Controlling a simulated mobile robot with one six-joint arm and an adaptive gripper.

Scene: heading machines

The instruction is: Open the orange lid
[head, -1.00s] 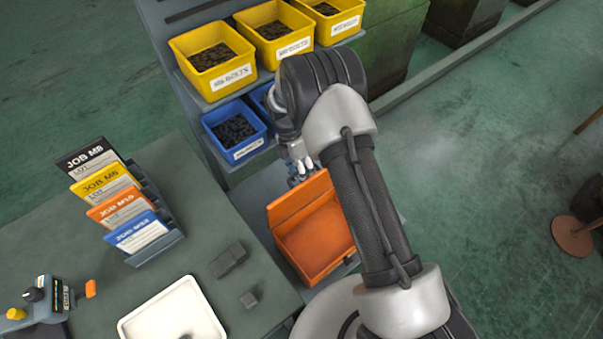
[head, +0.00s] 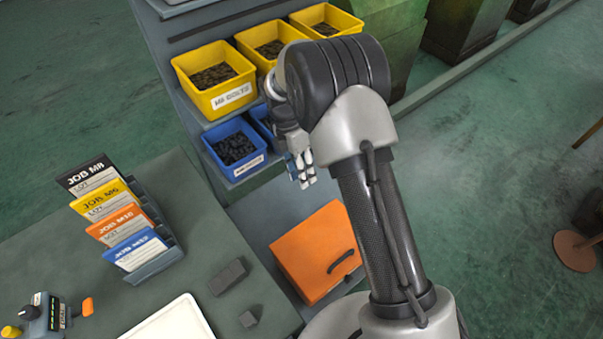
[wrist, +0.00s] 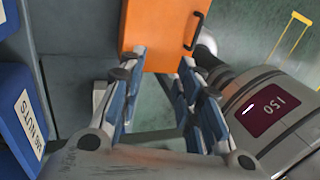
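The orange lid (head: 312,245) lies flat and shut over its box on the lower surface in the head view. Its dark handle (head: 341,262) is at the lid's front right. In the wrist view the lid (wrist: 160,35) is at the top, with the handle (wrist: 194,30) near its right side. My gripper (head: 302,172) is above and behind the lid in the head view, apart from the handle. In the wrist view my gripper (wrist: 160,80) has its blue-padded fingers spread, with nothing held between them. The box's inside is hidden under the lid.
Blue bins (head: 235,148) and yellow bins (head: 214,78) of bolts stand on the rack behind. A job card holder (head: 152,262), dark blocks (head: 227,277) and a white tray (head: 170,325) are on the bench at left.

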